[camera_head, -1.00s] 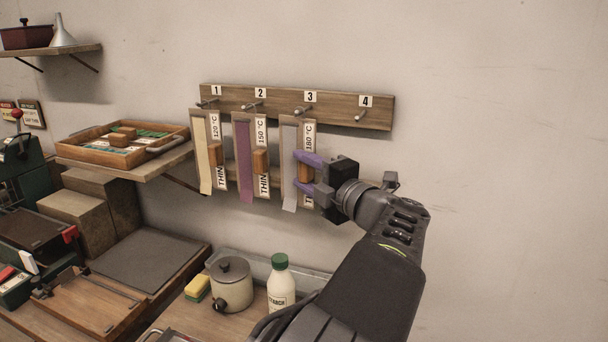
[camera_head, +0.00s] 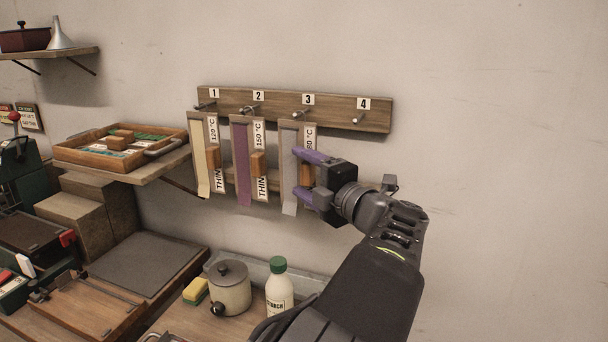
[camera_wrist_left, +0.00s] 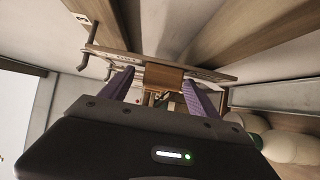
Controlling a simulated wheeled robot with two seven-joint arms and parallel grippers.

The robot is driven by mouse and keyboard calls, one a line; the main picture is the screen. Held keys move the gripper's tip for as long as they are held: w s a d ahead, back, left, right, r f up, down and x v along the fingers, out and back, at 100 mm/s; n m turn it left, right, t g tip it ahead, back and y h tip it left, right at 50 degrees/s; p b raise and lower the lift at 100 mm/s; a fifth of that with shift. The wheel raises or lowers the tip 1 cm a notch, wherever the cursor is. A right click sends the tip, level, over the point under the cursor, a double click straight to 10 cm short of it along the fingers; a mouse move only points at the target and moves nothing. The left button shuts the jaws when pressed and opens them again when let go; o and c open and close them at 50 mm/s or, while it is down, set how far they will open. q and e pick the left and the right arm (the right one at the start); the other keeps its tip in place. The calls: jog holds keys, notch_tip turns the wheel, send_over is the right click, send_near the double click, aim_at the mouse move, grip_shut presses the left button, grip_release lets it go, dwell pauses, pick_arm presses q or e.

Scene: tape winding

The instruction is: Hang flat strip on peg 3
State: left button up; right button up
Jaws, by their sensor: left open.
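A flat board with a grey strip (camera_head: 289,168) and a "180 °C" label hangs at peg 3 (camera_head: 300,115) of the wooden peg rail (camera_head: 235,101). A wooden block handle projects from its front, partly hidden in the head view; it shows in the left wrist view (camera_wrist_left: 164,78). My left gripper (camera_head: 297,172) is open, its purple fingers on either side of that handle, with small gaps in the left wrist view. A cream strip (camera_head: 201,165) hangs at peg 1 and a purple strip (camera_head: 243,165) at peg 2. Peg 4 (camera_head: 357,119) is bare. My right gripper is not in view.
A shelf (camera_head: 165,167) holds a wooden tray (camera_head: 70,155) at left. Below stand a pot (camera_head: 230,292), a green-capped bottle (camera_head: 279,290) and a sponge (camera_head: 195,290). The wall right of the rail is clear.

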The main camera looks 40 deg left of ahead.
pick_arm(q)
jog(key=b+v, duration=0.1)
jog(key=v, duration=0.6)
jog(key=shift+d, duration=0.35)
jog(key=shift+s, duration=0.1)
